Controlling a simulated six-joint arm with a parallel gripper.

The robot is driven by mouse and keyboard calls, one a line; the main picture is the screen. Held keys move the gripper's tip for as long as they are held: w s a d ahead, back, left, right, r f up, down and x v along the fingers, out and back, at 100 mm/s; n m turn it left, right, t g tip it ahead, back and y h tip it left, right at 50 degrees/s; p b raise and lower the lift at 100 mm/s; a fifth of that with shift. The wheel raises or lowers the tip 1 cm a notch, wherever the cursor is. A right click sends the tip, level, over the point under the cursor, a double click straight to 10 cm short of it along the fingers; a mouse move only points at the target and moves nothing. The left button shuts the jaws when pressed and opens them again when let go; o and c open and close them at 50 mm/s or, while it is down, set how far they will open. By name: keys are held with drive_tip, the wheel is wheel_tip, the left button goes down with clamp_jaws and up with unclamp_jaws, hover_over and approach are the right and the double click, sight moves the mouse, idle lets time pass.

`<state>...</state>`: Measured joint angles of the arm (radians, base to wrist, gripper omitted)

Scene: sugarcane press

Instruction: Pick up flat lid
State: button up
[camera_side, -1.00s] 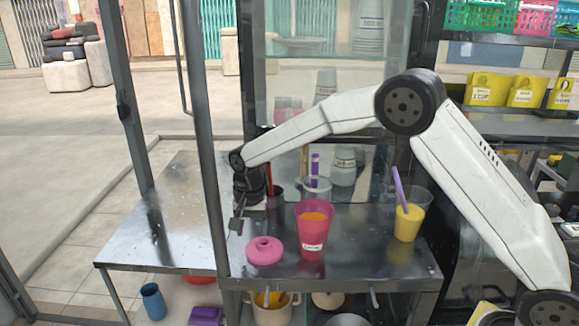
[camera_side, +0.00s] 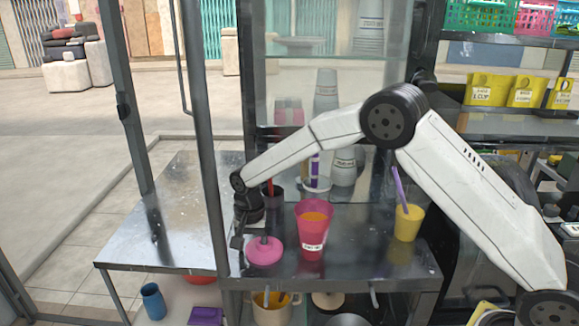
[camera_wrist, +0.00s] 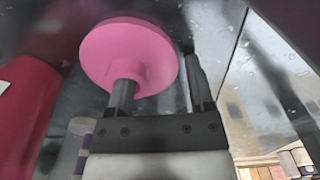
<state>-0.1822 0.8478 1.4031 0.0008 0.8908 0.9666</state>
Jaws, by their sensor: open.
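The flat lid (camera_side: 264,254) is a pink round disc with a raised middle. It lies on the metal table at the left of the pink cup. My gripper (camera_side: 251,241) is open at the lid, pointing down, with one finger over its middle and the other by its left edge in the side view. In the wrist view the lid (camera_wrist: 110,45) fills the upper middle. One finger of my gripper (camera_wrist: 158,76) overlaps the lid's raised centre and the other is just past its right edge. I cannot tell whether either finger touches it.
A pink cup (camera_side: 313,238) with orange drink stands close right of the lid; it also shows in the wrist view (camera_wrist: 22,115). A yellow cup (camera_side: 408,224) with a purple straw stands further right. A metal post (camera_side: 211,170) rises left of my gripper. Dark containers stand behind.

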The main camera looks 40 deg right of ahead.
clamp_jaws()
drive_tip(key=shift+r, duration=0.1)
wheel_tip(320, 180, up, 10)
idle(0.9)
idle(0.5)
wheel_tip(320, 180, up, 5)
drive_tip(key=n, duration=0.4)
hover_over(256, 242)
drive_tip(key=s+d, duration=0.1)
drive_tip(key=s, duration=0.2)
drive_tip(key=s+d+r+m, duration=0.4)
drive_tip(key=d, duration=0.2)
drive_tip(key=shift+s+d+r+m, duration=0.15)
drive_tip(key=shift+d+r+m, duration=0.2)
drive_tip(key=shift+m, duration=0.05)
